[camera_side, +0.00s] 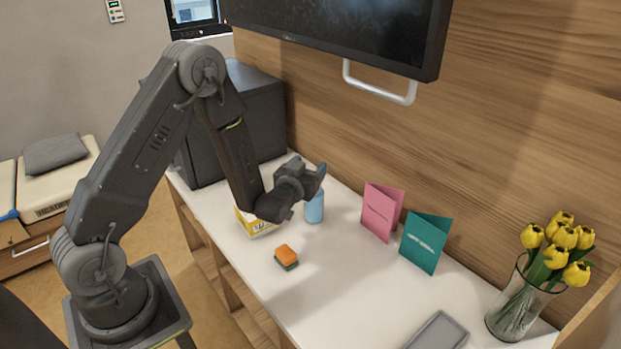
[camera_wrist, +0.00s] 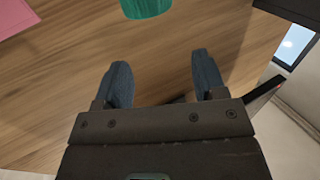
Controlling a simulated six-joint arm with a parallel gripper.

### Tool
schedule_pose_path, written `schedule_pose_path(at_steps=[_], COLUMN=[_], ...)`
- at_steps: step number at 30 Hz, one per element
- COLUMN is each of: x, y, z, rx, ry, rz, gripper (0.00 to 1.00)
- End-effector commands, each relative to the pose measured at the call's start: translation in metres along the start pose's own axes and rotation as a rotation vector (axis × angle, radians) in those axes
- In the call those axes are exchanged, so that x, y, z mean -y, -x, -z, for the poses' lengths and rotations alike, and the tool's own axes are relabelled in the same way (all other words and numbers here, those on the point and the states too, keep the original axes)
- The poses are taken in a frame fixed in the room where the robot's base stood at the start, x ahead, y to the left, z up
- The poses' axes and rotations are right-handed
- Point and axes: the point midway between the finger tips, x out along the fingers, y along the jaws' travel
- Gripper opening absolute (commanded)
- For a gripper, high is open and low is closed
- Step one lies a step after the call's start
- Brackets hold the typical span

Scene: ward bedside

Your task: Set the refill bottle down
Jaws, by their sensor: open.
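A light blue bottle (camera_side: 315,208), which I take as the refill bottle, stands upright on the white tabletop (camera_side: 330,270). My gripper (camera_side: 321,172) is just above it in the side view and hides its upper part. In the wrist view my gripper (camera_wrist: 164,75) has its two fingers well apart, with only wood panel between them. A teal, rounded shape (camera_wrist: 146,8) is cut off at the top of the wrist view, beyond the fingertips and not between them. I cannot tell for sure whether it is the bottle.
A yellow and white box (camera_side: 256,224) and an orange and green sponge (camera_side: 287,256) are near the bottle. A pink card (camera_side: 381,211), a teal card (camera_side: 425,243), a tulip vase (camera_side: 514,305) and a grey tray (camera_side: 440,332) are rightward. A dark cabinet (camera_side: 258,100) stands behind.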

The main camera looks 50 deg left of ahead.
Motion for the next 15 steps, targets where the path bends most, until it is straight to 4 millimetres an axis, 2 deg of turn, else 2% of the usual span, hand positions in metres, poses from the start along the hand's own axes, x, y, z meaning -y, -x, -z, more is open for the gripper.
schedule_pose_path(at_steps=[8,11,15], x=[-0.003,-0.012,-0.031], y=[0.0,0.002,0.018], z=[0.025,0.041,0.076], rx=[0.014,0.068,0.208], ry=[0.006,0.021,0.042], rz=[-0.01,-0.043,-0.124], gripper=[0.65,0.65,0.65])
